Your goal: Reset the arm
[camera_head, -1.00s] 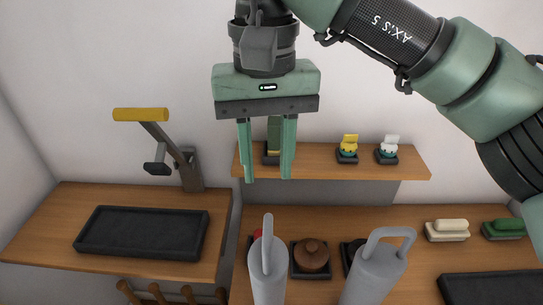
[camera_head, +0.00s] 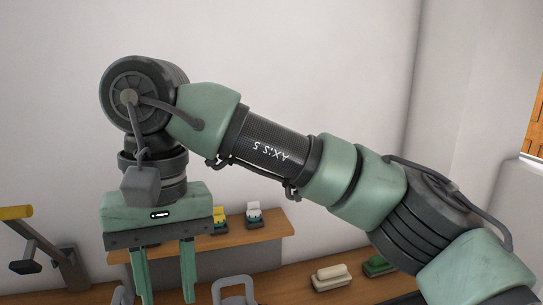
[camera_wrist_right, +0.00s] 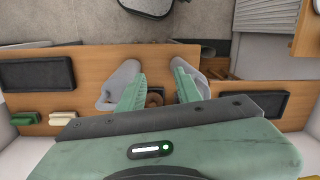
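My right arm comes in from the right and crosses the head view. Its green gripper (camera_head: 168,297) hangs fingers down at the left, in front of the shelf. In the right wrist view the gripper (camera_wrist_right: 159,77) has its two fingers apart, with nothing held between them. My left arm and gripper are not in view.
A wooden shelf (camera_head: 262,231) holds a yellow-topped item (camera_head: 220,220) and a white-topped item (camera_head: 253,213). A yellow-handled lever (camera_head: 17,212) stands left. A cream brush (camera_head: 331,277) and green brush (camera_head: 378,265) lie right. A grey looped object (camera_head: 236,283) stands low.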

